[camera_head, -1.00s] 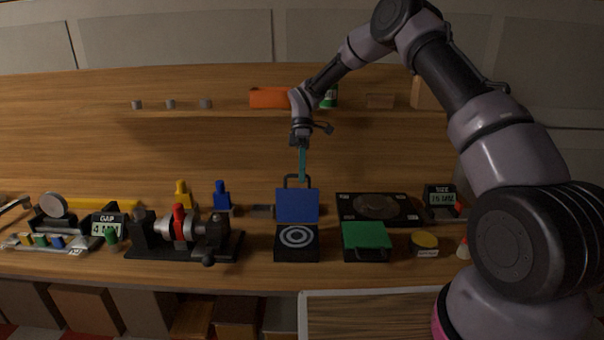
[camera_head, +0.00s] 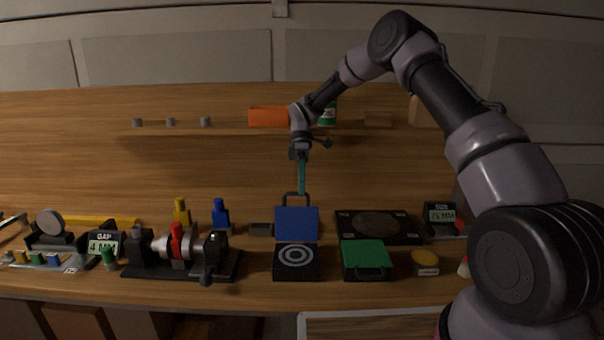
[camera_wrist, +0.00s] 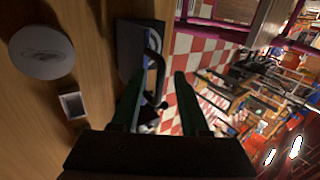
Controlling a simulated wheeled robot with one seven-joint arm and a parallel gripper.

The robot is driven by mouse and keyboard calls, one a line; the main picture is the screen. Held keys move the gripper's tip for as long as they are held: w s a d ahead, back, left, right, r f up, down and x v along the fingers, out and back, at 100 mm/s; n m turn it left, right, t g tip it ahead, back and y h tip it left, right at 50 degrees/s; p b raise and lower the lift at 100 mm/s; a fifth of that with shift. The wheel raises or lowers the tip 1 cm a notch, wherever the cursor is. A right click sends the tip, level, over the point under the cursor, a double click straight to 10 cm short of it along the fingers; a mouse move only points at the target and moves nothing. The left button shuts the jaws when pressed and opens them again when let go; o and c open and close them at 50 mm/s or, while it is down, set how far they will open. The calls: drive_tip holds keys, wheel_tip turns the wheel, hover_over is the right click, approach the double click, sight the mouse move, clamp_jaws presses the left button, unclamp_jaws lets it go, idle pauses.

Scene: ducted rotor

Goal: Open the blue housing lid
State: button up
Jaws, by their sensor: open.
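The blue lid (camera_head: 297,223) stands raised at the back of a black housing (camera_head: 296,273), whose top shows a white ring pattern. A dark loop handle (camera_head: 290,197) is on the lid's upper edge. My gripper (camera_head: 301,191) points down at this handle from above, with teal fingers. In the wrist view my gripper (camera_wrist: 158,100) has its two fingers apart, and the handle (camera_wrist: 157,62) lies just beyond and between them. I cannot tell whether a finger touches the handle.
A green-lidded box (camera_head: 366,257) stands right of the housing, with a black plate (camera_head: 378,226) behind it. A rotor fixture (camera_head: 183,253) and a blue bottle-like piece (camera_head: 221,215) are to the left. An orange block (camera_head: 269,117) lies on the back shelf.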

drive_tip(key=v, duration=0.9)
drive_tip(key=shift+r, duration=0.1)
drive_tip(key=s+d+r+m+t, duration=0.3)
drive_tip(key=s+d+r+m, duration=0.25)
drive_tip(key=r, duration=0.45)
drive_tip(key=s+d+r+m+t, duration=0.4)
drive_tip(key=s+d+r, duration=0.3)
drive_tip(key=r, duration=0.2)
drive_tip(key=s+d+m+t+y, duration=0.1)
drive_tip(key=s+d+m+t, duration=0.2)
drive_tip(key=s, duration=0.6)
drive_tip(key=s+d+r+m+t, duration=0.1)
drive_tip(key=s+d+m+t, duration=0.3)
drive_tip(key=s+d+m, duration=0.3)
drive_tip(key=shift+s+d+m+y, duration=0.35)
drive_tip(key=shift+s+m+y, duration=0.05)
drive_tip(key=shift+s+m, duration=0.85)
